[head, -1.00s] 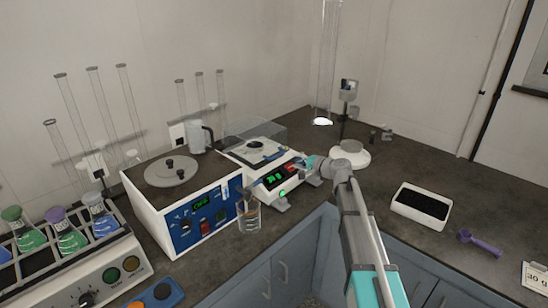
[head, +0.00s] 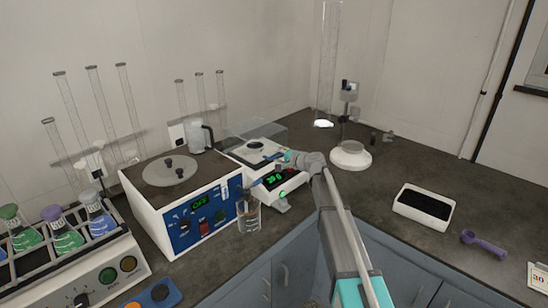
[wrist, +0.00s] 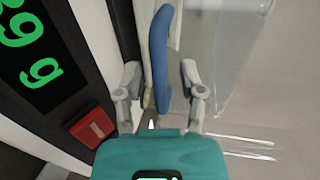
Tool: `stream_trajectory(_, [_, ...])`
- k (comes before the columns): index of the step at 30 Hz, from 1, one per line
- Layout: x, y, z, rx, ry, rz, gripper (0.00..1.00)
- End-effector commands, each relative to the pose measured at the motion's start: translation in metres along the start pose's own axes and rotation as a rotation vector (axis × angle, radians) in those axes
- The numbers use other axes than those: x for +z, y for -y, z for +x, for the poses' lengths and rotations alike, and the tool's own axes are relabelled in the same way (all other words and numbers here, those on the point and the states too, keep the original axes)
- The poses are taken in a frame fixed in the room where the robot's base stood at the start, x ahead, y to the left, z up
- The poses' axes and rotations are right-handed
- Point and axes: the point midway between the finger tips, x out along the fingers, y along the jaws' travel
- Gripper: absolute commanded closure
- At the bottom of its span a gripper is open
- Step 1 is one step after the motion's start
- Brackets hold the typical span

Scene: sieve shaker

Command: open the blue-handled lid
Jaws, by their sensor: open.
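The lid (head: 262,130) is a clear cover over the pan of the white balance. Its blue handle (head: 272,156) is at the balance's front side, close to my gripper (head: 284,156). In the wrist view the curved blue handle (wrist: 160,50) stands between the two fingers of my gripper (wrist: 159,72). The fingers are open, with a gap visible on each side of the handle. Part of the clear lid (wrist: 222,55) shows to the right of the handle. The lid appears closed, though my gripper hides part of the handle in the head view.
The balance's green display (wrist: 32,50) and a red button (wrist: 92,129) lie left of the fingers. A white round-based stand (head: 350,156) is to the right.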

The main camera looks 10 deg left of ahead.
Motion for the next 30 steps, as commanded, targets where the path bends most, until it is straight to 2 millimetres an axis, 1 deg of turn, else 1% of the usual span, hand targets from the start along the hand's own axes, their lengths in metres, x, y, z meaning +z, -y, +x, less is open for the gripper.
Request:
stream_trajectory(6, [0.000,0.000,0.000,0.000,0.000,0.000,0.49])
stream_trajectory(11, [0.000,0.000,0.000,0.000,0.000,0.000,0.79])
stream_trajectory(12, [0.000,0.000,0.000,0.000,0.000,0.000,0.86])
stream_trajectory(14, [0.000,0.000,0.000,0.000,0.000,0.000,0.97])
stream_trajectory(15, [0.000,0.000,0.000,0.000,0.000,0.000,1.00])
stream_trajectory(22, [0.000,0.000,-0.001,0.000,0.000,0.000,1.00])
stream_trajectory(23, [0.011,0.003,0.014,0.001,0.005,-0.001,1.00])
stream_trajectory(25, [0.006,0.002,0.006,0.001,0.003,0.000,1.00])
stream_trajectory(30, [0.000,0.003,-0.001,0.007,0.000,0.000,1.00])
